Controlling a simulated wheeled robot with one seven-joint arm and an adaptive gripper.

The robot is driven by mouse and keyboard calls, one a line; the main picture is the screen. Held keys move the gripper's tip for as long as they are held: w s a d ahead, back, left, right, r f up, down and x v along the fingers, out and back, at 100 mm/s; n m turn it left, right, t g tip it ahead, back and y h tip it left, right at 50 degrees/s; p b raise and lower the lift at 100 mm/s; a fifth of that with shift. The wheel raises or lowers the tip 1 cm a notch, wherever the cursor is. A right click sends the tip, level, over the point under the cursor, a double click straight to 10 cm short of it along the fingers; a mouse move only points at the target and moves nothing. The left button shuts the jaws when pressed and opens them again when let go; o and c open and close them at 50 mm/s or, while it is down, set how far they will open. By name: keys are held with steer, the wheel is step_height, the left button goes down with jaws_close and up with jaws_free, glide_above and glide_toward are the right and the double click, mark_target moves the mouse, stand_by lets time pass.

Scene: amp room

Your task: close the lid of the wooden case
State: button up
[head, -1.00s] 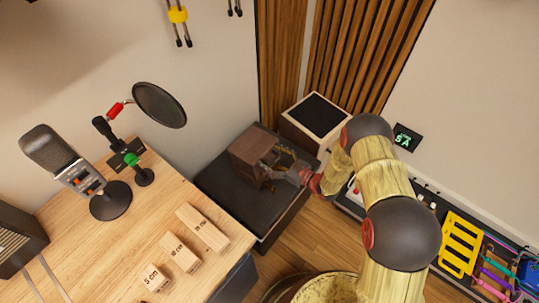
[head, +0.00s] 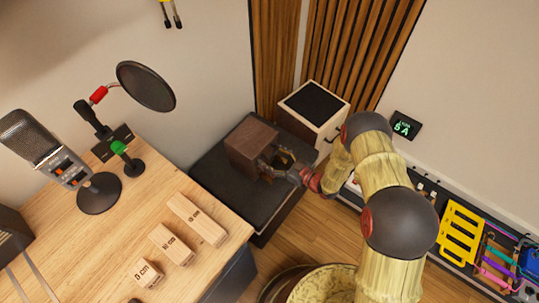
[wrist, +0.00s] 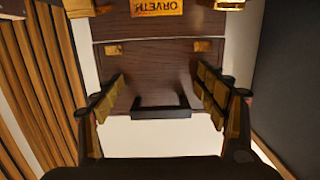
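The dark brown wooden case (head: 250,143) sits on a black-topped low stand, left of my gripper in the head view. In the wrist view, its wooden panel (wrist: 160,72) carries an upside-down brass name label (wrist: 160,13), two brass fittings by a seam, and a black handle (wrist: 160,112). My gripper (wrist: 160,100) is open. Its padded fingers stand apart on either side of the panel's handle end, with no clear grip on it. The head view partly hides the case behind my gripper, and the exact lid angle cannot be told.
The black-topped stand (head: 222,188) has bare room in front of the case. A pale cabinet with a black top (head: 315,107) stands close behind. A wooden desk (head: 120,225) with a microphone (head: 45,150) and labelled wooden blocks is at left. A pedalboard lies at right.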

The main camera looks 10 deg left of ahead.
steer(key=shift+d, duration=0.1)
stand_by(0.4)
steer(key=v, duration=1.2)
steer(key=shift+f, duration=0.1)
